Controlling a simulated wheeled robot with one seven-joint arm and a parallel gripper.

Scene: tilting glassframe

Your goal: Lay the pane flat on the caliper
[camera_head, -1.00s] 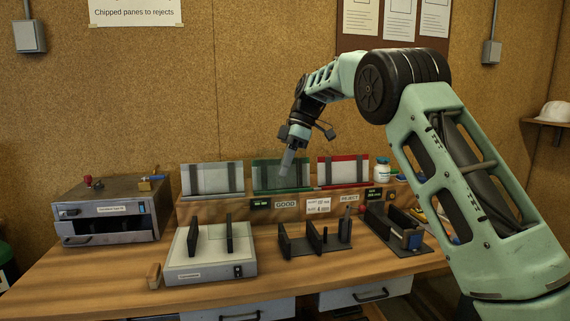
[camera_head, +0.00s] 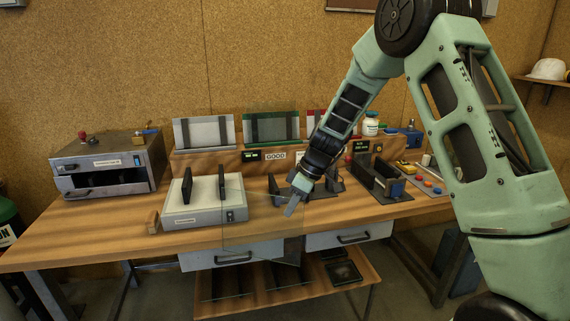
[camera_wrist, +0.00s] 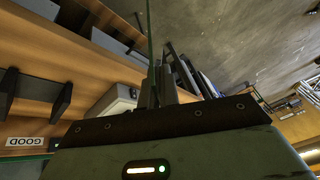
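The pane (camera_head: 250,235) is clear glass, seen faintly in the head view. It stands upright in front of the bench's front edge, to the left of my gripper (camera_head: 291,207). In the wrist view the pane (camera_wrist: 150,35) is a thin green line, edge-on, rising from between the fingers of my gripper (camera_wrist: 157,88), which is shut on it. A pale box with two black uprights (camera_head: 205,212) stands on the bench at left. A black fixture with a blue block (camera_head: 394,188) stands at right. I cannot tell which of these is the caliper.
A black slotted stand (camera_head: 275,188) is just behind my gripper. Pane racks, one green-backed (camera_head: 271,127), line the back ledge. A grey oven-like box (camera_head: 105,165) stands at left. A lower shelf (camera_head: 225,300) is under the bench; the bench's front left is clear.

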